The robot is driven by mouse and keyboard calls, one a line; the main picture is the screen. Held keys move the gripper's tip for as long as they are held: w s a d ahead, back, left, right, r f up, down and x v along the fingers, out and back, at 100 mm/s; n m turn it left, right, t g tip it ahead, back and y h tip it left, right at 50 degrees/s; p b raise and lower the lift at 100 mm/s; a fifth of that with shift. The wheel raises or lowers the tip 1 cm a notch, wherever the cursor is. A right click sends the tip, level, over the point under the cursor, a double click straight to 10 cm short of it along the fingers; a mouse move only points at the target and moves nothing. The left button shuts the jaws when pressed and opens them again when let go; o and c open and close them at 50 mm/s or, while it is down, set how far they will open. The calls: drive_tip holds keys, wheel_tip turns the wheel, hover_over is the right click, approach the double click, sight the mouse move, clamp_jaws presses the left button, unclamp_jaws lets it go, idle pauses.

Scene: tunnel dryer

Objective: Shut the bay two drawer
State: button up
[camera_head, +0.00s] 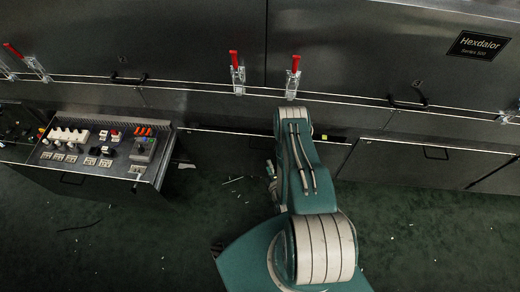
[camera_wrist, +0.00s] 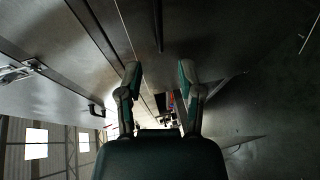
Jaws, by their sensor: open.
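A drawer stands pulled out from the machine front at the left of the head view, its rim (camera_head: 168,155) and front handle (camera_head: 73,180) showing. It holds sockets, switches and coloured parts. I cannot read a bay number on it. My gripper (camera_wrist: 160,82) is open and empty in the wrist view, its two fingers spread apart. Small coloured parts (camera_wrist: 171,101) show beyond and between the fingers, seemingly in the open drawer. In the head view my arm hides most of the gripper, to the right of the drawer and apart from it.
A shut drawer front with a handle (camera_head: 436,153) is at the right. Red-handled clamps (camera_head: 237,72) and a long rail line the machine. Another set of parts (camera_head: 14,128) shows at the far left edge. The green floor (camera_head: 140,245) is mostly clear, with small white scraps.

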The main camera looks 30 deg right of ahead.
drive_tip(key=x, duration=1)
drive_tip(key=shift+w+d+f, duration=0.1)
drive_tip(key=shift+w+f, duration=0.05)
drive_tip(key=shift+w, duration=0.1)
drive_tip(key=shift+c, duration=0.4)
clamp_jaws()
